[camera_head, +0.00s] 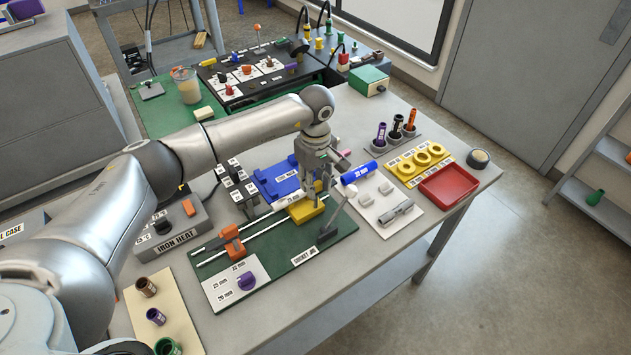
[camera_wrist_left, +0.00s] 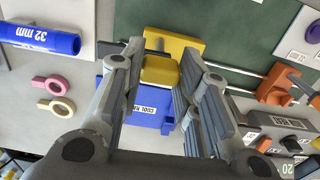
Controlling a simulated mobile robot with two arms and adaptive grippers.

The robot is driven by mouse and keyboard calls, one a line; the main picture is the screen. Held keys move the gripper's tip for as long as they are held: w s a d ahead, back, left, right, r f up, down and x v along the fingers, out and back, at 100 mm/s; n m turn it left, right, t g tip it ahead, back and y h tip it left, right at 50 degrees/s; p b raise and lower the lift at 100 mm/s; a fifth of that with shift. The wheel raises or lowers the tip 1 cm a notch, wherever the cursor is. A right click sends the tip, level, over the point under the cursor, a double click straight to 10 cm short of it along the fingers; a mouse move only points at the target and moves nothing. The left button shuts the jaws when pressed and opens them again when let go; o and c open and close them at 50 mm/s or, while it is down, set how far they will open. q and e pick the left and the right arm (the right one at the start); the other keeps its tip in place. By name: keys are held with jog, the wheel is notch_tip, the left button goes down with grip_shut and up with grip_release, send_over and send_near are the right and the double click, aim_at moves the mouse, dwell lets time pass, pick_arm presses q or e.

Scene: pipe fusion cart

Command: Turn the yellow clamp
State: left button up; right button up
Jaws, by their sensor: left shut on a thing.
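The yellow clamp (camera_head: 305,211) sits on the green socket jig board (camera_head: 335,248), across its metal rods. In the left wrist view the clamp's yellow knob (camera_wrist_left: 159,71) stands between the fingers, in front of its wider yellow block (camera_wrist_left: 186,49). My left gripper (camera_head: 318,190) points down over the clamp and is shut on it. The gripper also shows in the left wrist view (camera_wrist_left: 156,85), with a finger on each side of the knob. The fingers hide part of the clamp in the head view. My right gripper is in neither view.
A blue 32 mm pipe (camera_head: 359,172) lies right of the gripper, and a blue cool rack (camera_head: 277,181) stands behind. An orange clamp (camera_head: 232,240) and a purple knob (camera_head: 247,281) are to the left. A red tray (camera_head: 448,186) is further right.

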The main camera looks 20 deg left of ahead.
pick_arm(q)
jog(key=n+b, duration=0.3)
jog(key=shift+f, duration=0.15)
jog(key=n+b, duration=0.4)
jog(key=shift+n, duration=0.4)
jog(key=n+b, duration=0.3)
jog(key=n, duration=0.2)
jog(key=shift+r+n+b, duration=0.15)
jog(key=shift+n+b, duration=0.35)
jog(key=shift+n, duration=0.75)
jog(key=shift+r+n+b, duration=0.15)
jog(key=shift+n+b, duration=0.35)
jog(key=shift+n, duration=0.75)
jog(key=shift+w, duration=0.1)
jog(key=o, duration=1)
jog(key=shift+f, duration=0.1)
